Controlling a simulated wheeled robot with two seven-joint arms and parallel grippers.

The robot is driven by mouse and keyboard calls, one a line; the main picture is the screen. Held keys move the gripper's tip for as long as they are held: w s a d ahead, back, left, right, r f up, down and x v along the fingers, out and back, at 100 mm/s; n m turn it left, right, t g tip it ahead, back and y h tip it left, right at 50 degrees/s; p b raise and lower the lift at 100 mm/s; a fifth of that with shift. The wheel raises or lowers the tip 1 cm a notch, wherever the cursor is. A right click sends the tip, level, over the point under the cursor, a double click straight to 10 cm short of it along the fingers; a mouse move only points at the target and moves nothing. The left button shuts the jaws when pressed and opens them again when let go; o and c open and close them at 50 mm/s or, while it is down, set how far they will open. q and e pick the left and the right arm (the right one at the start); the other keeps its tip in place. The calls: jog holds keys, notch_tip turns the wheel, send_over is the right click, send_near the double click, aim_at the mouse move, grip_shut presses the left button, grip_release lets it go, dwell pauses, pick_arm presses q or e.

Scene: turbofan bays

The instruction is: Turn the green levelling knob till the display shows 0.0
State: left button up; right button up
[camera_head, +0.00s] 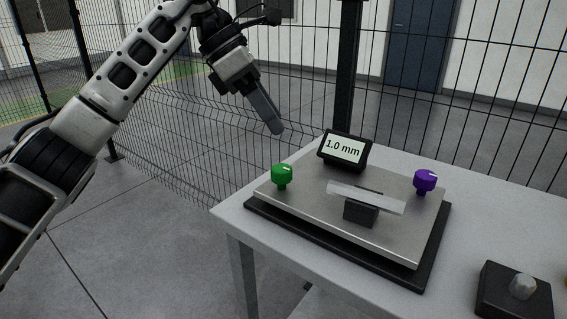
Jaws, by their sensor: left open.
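The green levelling knob (282,176) stands at the left corner of a metal levelling plate (300,209) on the table. It has a pale mark on its top. The display (344,150) behind the plate reads 1.0 mm. A purple knob (425,181) stands at the plate's right side. My left gripper (275,128) is above and behind the green knob, pointing down, apart from it and holding nothing visible. Its fingers overlap in this view, so the gap between them is hard to see. My right gripper is not in view.
A clear bar (366,197) rests on a dark block (361,213) in the middle of the plate. A black box with a grey knob (521,286) sits at the table's front right. A wire fence (480,110) stands behind the table (480,232). The air around the green knob is clear.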

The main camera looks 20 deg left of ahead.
pick_arm(q)
jog(key=a+r+y, duration=0.2)
jog(key=a+r, duration=0.1)
jog(key=a, duration=0.2)
send_near(280, 167)
jog(key=shift+n+t, duration=0.3)
jog(key=shift+t, duration=0.1)
jog(key=x, duration=0.6)
jog(key=b+x, duration=0.1)
jog(key=x, duration=0.2)
jog(key=shift+s+f, duration=0.15)
jog(key=shift+s, duration=0.2)
jog(key=c, duration=1)
